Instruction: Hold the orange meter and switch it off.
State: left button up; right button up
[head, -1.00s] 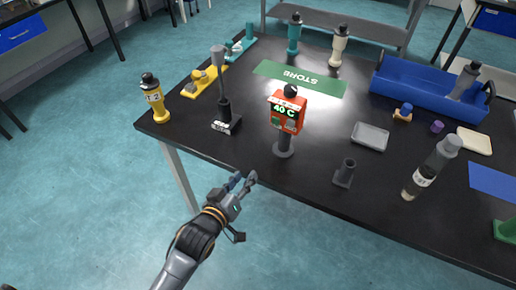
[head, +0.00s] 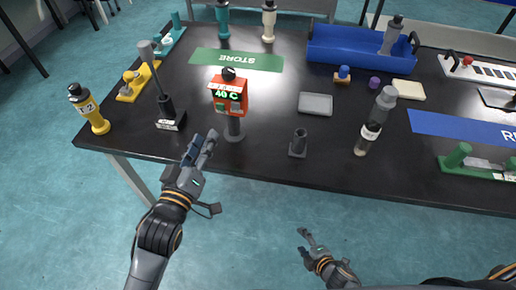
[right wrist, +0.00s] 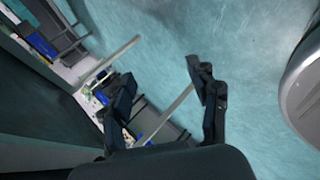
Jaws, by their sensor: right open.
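The orange meter (head: 228,97) stands upright on a dark grey stand with a round base, near the front edge of the black table. Its display reads 40 C in green, with a dark knob (head: 229,74) on top. My left gripper (head: 203,142) is at the table's front edge, left of and in front of the meter's base. Its two fingers are apart, with nothing between them and not touching the meter. My right gripper (head: 305,240) is open and empty, low in front of the table. Its spread fingers also show in the right wrist view (right wrist: 162,85) above the floor.
A dark post (head: 168,115) stands left of the meter, near a yellow bottle (head: 91,110). A small dark holder (head: 299,145) and a clear bottle (head: 372,125) stand to the right. A grey tray (head: 316,104) and blue crate (head: 350,50) lie beyond. The green STORE mat (head: 265,61) is empty.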

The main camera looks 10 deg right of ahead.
jog(key=w+a+r+n+t+y, duration=0.1)
jog(key=w+a+r+n+y, duration=0.15)
jog(key=a+r+n, duration=0.4)
jog(key=w+a+r+n+t+y, duration=0.1)
jog(key=a+r+n+y, duration=0.2)
jog(key=r+n, duration=0.65)
jog(key=w+a+r+n+t+y, duration=0.1)
jog(key=a+r+n+y, duration=0.25)
jog(key=r, duration=0.75)
jog(key=w+a+r+n+t, duration=0.1)
jog(key=w+a+r+n, duration=0.25)
jog(key=r, duration=0.45)
jog(key=t+h, duration=0.3)
jog(key=h, duration=0.1)
send_near(236, 120)
jog(key=s, duration=0.3)
jog(key=shift+r+m, duration=0.35)
jog(key=shift+m, duration=0.05)
jog(key=shift+w+d, duration=0.2)
jog(key=shift+w, duration=0.35)
jog(key=shift+w+a, duration=0.1)
jog(key=shift+w, duration=0.2)
jog(key=x, duration=1.3)
jog(key=shift+f, duration=0.25)
jog(key=shift+c, duration=0.5)
